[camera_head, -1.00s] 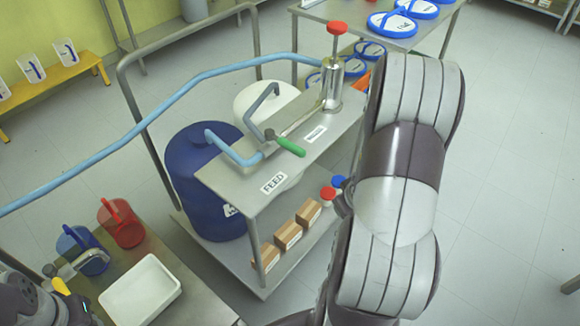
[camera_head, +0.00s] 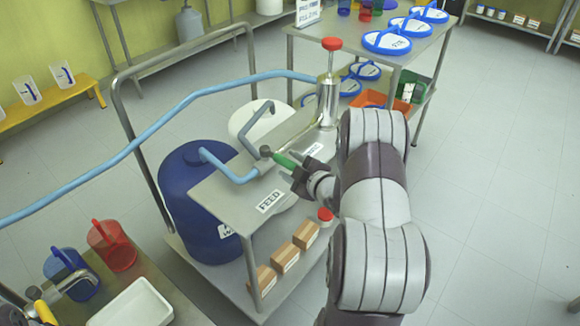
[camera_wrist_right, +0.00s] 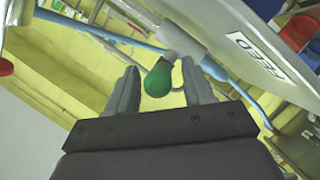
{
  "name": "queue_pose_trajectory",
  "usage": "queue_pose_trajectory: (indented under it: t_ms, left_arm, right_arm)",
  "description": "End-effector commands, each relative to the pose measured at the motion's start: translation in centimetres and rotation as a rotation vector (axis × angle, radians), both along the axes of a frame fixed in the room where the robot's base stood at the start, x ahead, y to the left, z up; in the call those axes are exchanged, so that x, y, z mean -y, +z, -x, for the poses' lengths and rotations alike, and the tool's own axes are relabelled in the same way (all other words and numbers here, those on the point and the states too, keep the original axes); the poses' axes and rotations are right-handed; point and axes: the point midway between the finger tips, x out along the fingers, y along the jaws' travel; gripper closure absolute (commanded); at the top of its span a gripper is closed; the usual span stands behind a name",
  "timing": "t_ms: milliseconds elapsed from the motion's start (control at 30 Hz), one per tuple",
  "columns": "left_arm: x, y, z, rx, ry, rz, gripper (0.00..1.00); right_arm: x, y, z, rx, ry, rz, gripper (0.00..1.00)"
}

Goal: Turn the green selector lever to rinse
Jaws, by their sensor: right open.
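The green selector lever (camera_head: 284,160) sits on top of the steel cart, its green handle pointing right and toward me from the metal valve body. A FEED label (camera_head: 270,201) lies on the cart's near end. A second label (camera_head: 313,149), too small to read, lies farther along, partly behind my gripper. My right gripper (camera_head: 297,173) is open at the handle's free end. In the right wrist view, the rounded green end (camera_wrist_right: 158,79) shows between the two spread fingers, with space beside it; it is not clasped. My left gripper does not clearly show.
A pale blue hose (camera_head: 150,130) runs left from the cart. A red-topped steel cylinder (camera_head: 328,90) stands at the cart's far end. A white tray (camera_head: 135,305) is at lower left.

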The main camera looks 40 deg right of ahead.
Motion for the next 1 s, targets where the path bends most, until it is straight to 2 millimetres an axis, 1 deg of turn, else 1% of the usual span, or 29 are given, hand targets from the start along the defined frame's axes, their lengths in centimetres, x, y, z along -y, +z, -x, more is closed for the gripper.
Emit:
queue_pose_trajectory:
  t_ms: [33, 133, 400, 467, 500, 567, 833, 1000]
  left_arm:
    - [0.00, -0.11, 0.00, 0.000, 0.000, 0.000, 0.66]
    - [0.00, -0.14, 0.00, 0.000, 0.000, 0.000, 0.66]
    - [0.00, -0.12, 0.01, 0.000, 0.000, 0.000, 0.66]
    - [0.00, -0.12, 0.01, 0.000, 0.000, 0.000, 0.66]
    - [0.00, -0.12, 0.01, 0.000, 0.000, 0.000, 0.66]
    - [0.00, -0.12, 0.01, 0.000, 0.000, 0.000, 0.66]
    - [0.00, -0.09, 0.00, 0.000, 0.000, 0.000, 0.66]
    - [0.00, 0.05, 0.01, 0.000, 0.000, 0.000, 0.66]
  right_arm:
    - [-0.06, -0.23, -0.44, -0.001, 0.002, -0.001, 0.48]
    - [-0.02, -0.31, -0.95, -0.001, -0.001, -0.001, 0.48]
    - [-0.01, -0.31, -1.10, -0.001, -0.001, -0.001, 0.48]
    - [-0.01, -0.31, -1.09, -0.001, -0.001, -0.001, 0.68]
    - [0.00, -0.31, -1.08, -0.001, -0.001, -0.001, 0.81]
    - [0.00, -0.31, -1.08, -0.001, -0.001, -0.001, 1.00]
    - [0.11, -0.32, -1.09, -0.001, 0.012, 0.000, 1.00]
    - [0.65, -0.34, -1.21, -0.002, 0.068, 0.000, 1.00]
